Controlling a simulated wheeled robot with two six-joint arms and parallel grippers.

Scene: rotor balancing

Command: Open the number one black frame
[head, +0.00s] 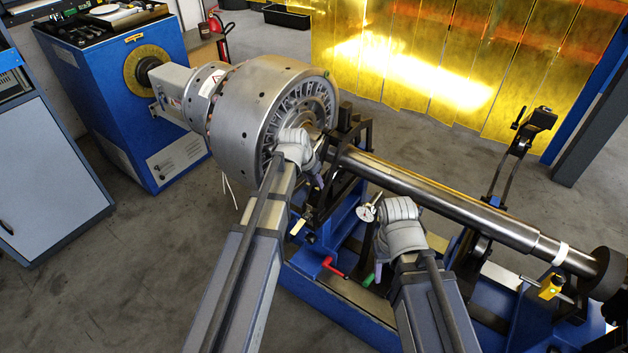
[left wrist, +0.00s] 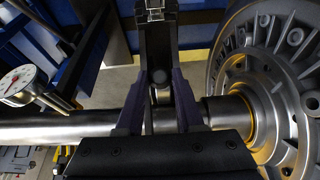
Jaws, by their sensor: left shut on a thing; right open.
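The number one black frame (head: 347,122) stands at the shaft close beside the large silver rotor (head: 262,112). It seems to pass over the steel shaft (head: 440,203). In the left wrist view the black frame (left wrist: 158,45) lies between the two dark purple fingers of my left gripper (left wrist: 158,105), which is shut on it. In the head view the left gripper (head: 318,178) is at the near side of the frame, partly hidden by its wrist. My right gripper (head: 380,238) is open, in front of the shaft, with its fingers mostly hidden behind the wrist.
A second black frame (head: 525,135) stands raised above the shaft further right. A dial gauge (head: 367,212) sits between my two wrists. Red (head: 332,266) and green (head: 368,280) handles stick out from the blue base (head: 345,307). A blue drive cabinet (head: 125,110) is at the left.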

